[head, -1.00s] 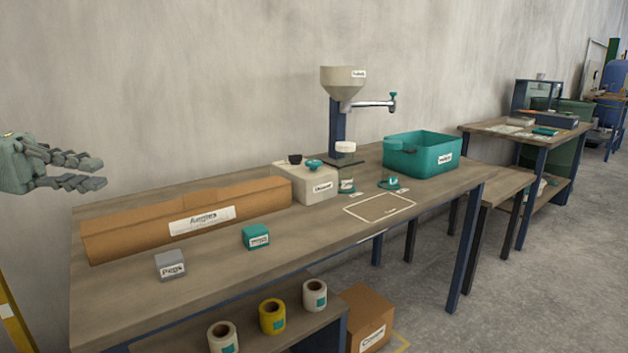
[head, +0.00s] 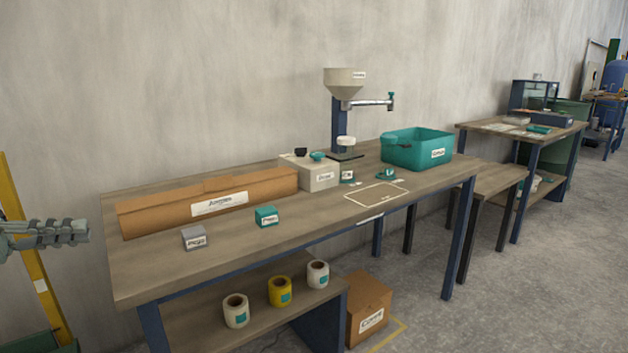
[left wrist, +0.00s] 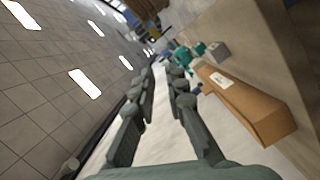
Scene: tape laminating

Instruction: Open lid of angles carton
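The angles carton (head: 150,217) is a long brown box with a white label on its front. It lies at the back left of the workbench, against the wall, with its top closed. It also shows at the right in the left wrist view (left wrist: 257,108). My left gripper (head: 86,231) is at the left edge of the head view, left of the bench and apart from the carton. In the left wrist view its two fingers (left wrist: 163,75) stand apart with nothing between them, so it is open. My right gripper is not in view.
On the workbench (head: 165,270) stand a grey box (head: 194,237), a teal box (head: 266,216), a cream box (head: 318,176), a hopper stand (head: 343,85) and a teal bin (head: 416,150). Several rolls (head: 280,291) sit on the lower shelf. A yellow post (head: 28,240) stands at left.

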